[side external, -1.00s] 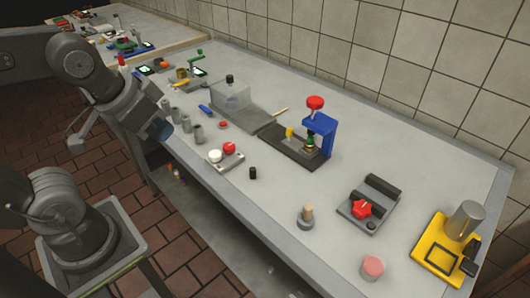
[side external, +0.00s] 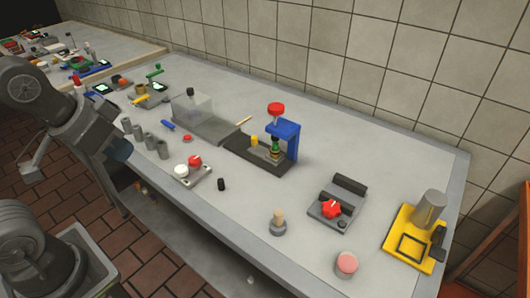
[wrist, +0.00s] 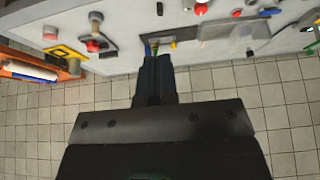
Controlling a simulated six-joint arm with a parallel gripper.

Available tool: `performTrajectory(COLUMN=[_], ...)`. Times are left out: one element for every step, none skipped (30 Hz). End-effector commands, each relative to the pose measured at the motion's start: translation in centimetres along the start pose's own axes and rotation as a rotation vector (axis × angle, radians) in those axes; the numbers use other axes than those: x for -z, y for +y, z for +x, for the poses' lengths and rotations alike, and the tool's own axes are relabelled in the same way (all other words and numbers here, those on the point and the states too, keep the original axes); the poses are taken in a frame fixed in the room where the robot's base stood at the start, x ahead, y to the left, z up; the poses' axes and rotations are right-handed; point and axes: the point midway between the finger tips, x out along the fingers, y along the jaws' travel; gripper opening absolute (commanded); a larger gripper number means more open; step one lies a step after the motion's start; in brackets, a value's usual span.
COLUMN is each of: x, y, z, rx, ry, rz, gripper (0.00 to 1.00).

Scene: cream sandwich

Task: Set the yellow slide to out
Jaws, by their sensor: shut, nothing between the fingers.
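A small yellow upright piece (side external: 254,140) stands on a dark base plate beside the blue press frame (side external: 288,140). A yellow handle (side external: 139,100) also shows at the back left, so I cannot tell for certain which yellow part is the slide. My gripper (side external: 118,150) is at the left, by the bench's front edge, well apart from both. In the wrist view my gripper (wrist: 153,52) has its fingers together and empty. A small yellow part (wrist: 173,44) shows just right of the fingertips in that view.
A red-topped post (side external: 276,109) rises above the press. A clear box (side external: 193,107) stands left of it. Grey cylinders (side external: 150,142) line the front edge near my gripper. A red dial unit (side external: 331,208) and yellow stand (side external: 405,240) are at the right.

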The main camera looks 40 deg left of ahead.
Motion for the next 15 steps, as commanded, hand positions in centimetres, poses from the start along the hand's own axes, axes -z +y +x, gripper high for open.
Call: performTrajectory(x=[0.00, 0.00, 0.00, 0.00, 0.00, 0.00, 0.00, 0.00, 0.00, 0.00, 0.00, 0.03, 0.12, 0.32, 0.73], y=[0.00, 0.00, 0.00, 0.00, 0.00, 0.00, 0.00, 0.00, 0.00, 0.00, 0.00, 0.00, 0.00, 0.00, 0.01], z=[0.00, 0.00, 0.00, 0.00, 0.00, 0.00, 0.00, 0.00, 0.00, 0.00, 0.00, 0.00, 0.00, 0.00, 0.02], rx=[0.000, 0.000, 0.000, 0.000, 0.000, 0.000, 0.000, 0.000, 0.000, 0.000, 0.000, 0.000, -0.001, -0.002, -0.004], ry=[0.000, 0.000, 0.000, 0.000, 0.000, 0.000, 0.000, 0.000, 0.000, 0.000, 0.000, 0.000, -0.001, -0.003, -0.007], rz=[0.000, 0.000, 0.000, 0.000, 0.000, 0.000, 0.000, 0.000, 0.000, 0.000, 0.000, 0.001, 0.002, 0.006, 0.014], gripper=[0.00, 0.00, 0.00, 0.00, 0.00, 0.00, 0.00, 0.00, 0.00, 0.00, 0.01, 0.05, 0.08, 0.11, 0.14])
